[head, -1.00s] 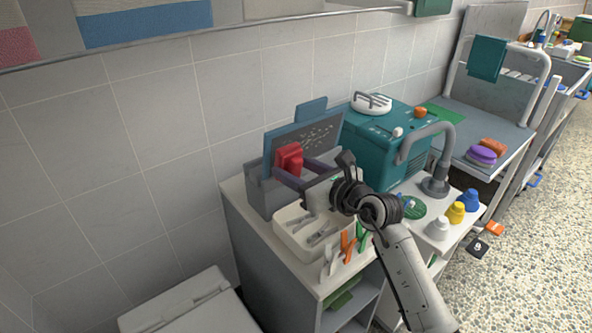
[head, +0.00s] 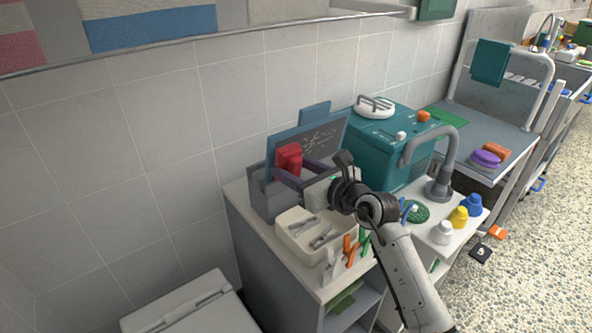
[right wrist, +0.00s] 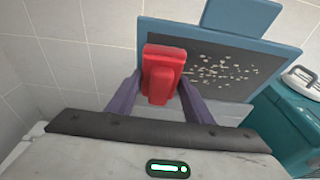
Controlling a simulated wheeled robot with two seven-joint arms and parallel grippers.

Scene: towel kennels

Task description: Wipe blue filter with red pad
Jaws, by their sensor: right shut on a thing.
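The blue filter (head: 322,137) is a blue-framed panel with a dark mesh and a tab on top. It stands tilted in a grey box (head: 270,196) by the wall. Pale specks show on its mesh, right of the pad in the right wrist view (right wrist: 225,70). The red pad (head: 288,155) is at the filter's lower left; it also shows in the right wrist view (right wrist: 163,68). My right gripper (head: 291,172), with purple fingers, is shut on the pad. I cannot tell whether the pad touches the mesh, and it hides part of it. My left gripper is not in view.
A cream tray (head: 290,238) with metal tools stands in front of the box, with orange and green clips (head: 350,248) on its edge. A teal machine (head: 385,155) is close on the right.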

